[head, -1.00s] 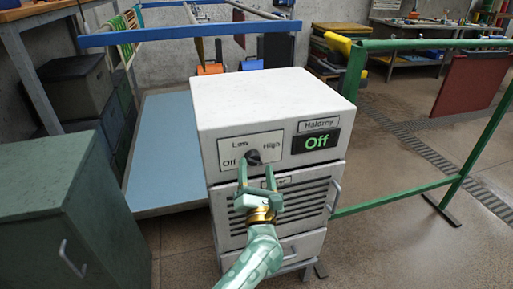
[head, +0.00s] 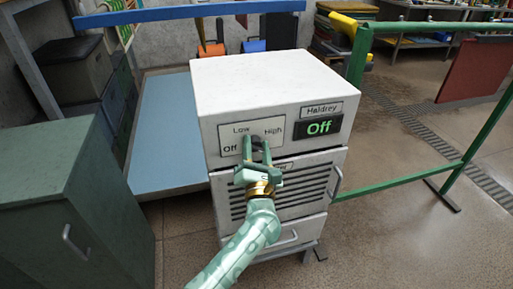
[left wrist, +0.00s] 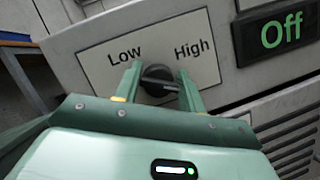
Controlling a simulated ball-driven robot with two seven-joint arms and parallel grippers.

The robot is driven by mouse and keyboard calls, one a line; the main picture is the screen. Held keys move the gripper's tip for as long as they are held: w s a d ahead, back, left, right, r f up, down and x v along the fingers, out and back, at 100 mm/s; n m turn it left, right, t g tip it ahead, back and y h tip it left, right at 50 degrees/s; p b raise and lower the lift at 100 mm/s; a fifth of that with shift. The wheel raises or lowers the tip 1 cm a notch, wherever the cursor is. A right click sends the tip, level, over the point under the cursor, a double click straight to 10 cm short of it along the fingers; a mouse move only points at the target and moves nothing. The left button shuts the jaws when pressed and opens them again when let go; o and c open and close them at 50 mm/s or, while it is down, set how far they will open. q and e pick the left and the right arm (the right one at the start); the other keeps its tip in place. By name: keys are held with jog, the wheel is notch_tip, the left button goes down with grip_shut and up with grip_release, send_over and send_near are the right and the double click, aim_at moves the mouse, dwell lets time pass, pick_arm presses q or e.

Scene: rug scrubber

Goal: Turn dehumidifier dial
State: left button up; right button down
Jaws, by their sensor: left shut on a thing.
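The white dehumidifier (head: 265,85) stands in the middle of the head view. Its front panel carries a dark dial (head: 257,143) with the labels Off, Low and High around it. A lit display (head: 320,127) to the right of the dial reads "Off" in green. My left gripper (head: 257,147) is shut on the dial, one finger on each side. In the left wrist view the dial (left wrist: 158,80) shows between the two green fingers, with Low at its upper left and High at its upper right. The fingers hide part of the dial's rim. My right gripper is in neither view.
A green cabinet (head: 75,190) stands at the left front. A green rail (head: 410,180) runs along the right side of the dehumidifier. A low blue platform (head: 165,135) lies behind to the left. Open floor shows at the right front.

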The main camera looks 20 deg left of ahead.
pick_arm(q)
jog(key=shift+r+m+p, duration=0.2)
jog(key=shift+m+p, duration=0.3)
jog(key=shift+p, duration=0.1)
jog(key=m+h+p, duration=0.1)
jog(key=m+p, duration=0.2)
jog(key=m+g+h+p, duration=0.1)
jog(key=m+p, duration=0.2)
jog(key=p, duration=0.1)
jog(key=m+h+p, duration=0.2)
jog(key=m+p, duration=0.1)
jog(key=p, duration=0.1)
jog(key=shift+m+g, duration=0.3)
jog(key=shift+m, duration=0.1)
jog(key=shift+f+m+g+p, duration=0.15)
jog(key=shift+m+g+p, duration=0.15)
jog(key=shift+m+p, duration=0.65)
jog(key=shift+f+m+h+p, duration=0.2)
jog(key=shift+m+h+p, duration=0.15)
jog(key=shift+h+p, duration=0.1)
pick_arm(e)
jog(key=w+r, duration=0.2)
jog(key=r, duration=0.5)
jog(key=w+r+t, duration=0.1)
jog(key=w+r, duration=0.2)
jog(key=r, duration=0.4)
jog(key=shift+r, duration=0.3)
pick_arm(q)
jog(key=o, duration=1)
